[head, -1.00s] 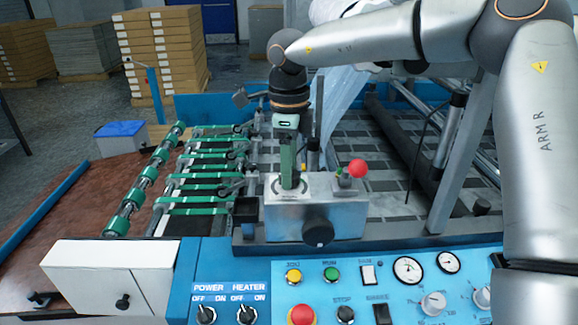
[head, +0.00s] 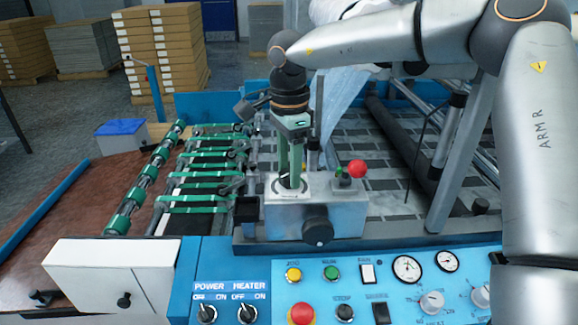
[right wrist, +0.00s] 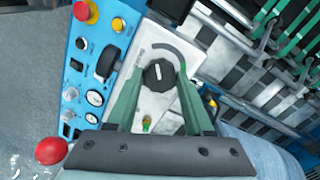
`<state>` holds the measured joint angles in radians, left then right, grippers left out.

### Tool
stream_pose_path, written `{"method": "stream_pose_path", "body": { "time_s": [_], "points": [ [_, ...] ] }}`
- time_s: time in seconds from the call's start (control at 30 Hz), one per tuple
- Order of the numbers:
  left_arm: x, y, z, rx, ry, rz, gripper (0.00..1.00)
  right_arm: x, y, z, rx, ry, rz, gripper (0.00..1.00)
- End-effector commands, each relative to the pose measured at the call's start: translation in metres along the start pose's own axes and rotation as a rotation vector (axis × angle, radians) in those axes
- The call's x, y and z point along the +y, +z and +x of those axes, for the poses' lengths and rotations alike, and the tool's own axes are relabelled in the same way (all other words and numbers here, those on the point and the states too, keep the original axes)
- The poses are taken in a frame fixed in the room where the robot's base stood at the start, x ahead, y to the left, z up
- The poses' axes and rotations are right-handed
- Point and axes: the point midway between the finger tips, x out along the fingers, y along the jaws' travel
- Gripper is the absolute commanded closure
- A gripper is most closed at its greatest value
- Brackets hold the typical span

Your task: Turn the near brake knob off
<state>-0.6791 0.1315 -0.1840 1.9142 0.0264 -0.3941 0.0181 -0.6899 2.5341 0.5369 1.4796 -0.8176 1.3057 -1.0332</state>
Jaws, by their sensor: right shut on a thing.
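The near brake knob is a small dark knob on top of the grey metal box (head: 318,215) behind the control panel. In the right wrist view the knob (right wrist: 160,76) is black and many-sided, with a short white mark and a dark printed arc around it. My right gripper (head: 291,182) points straight down over the box top in the head view. Its two green fingers (right wrist: 161,72) stand on either side of the knob and are shut on it. In the head view the fingers mostly hide the knob. My left gripper is not in view.
A red ball-ended lever (head: 357,169) stands beside the knob on the box. A black round knob (head: 318,232) sits on the box's front. The blue control panel (head: 262,273) with buttons and gauges lies in front. Green feed belts (head: 205,172) run to the left.

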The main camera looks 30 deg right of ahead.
Motion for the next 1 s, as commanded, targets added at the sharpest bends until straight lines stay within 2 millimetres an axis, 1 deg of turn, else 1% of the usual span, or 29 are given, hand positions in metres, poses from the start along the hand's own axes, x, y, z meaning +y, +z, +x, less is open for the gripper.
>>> {"method": "stream_pose_path", "body": {
  "time_s": [0.43,0.47,0.7,1.0],
  "points": [
    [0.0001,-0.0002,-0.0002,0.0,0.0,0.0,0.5,-0.0013,0.0003,-0.0019,-0.003,-0.006,-0.008,1.0],
    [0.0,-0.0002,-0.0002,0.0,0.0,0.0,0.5,-0.0013,0.0003,-0.0019,-0.003,-0.006,-0.008,0.45],
    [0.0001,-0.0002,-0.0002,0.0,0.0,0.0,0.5,-0.0006,0.0002,-0.0009,-0.001,-0.003,-0.008,0.18],
    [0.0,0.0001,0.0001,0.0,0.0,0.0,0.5,-0.0005,0.0002,-0.0026,-0.001,-0.002,-0.008,0.18]
  ]
}}
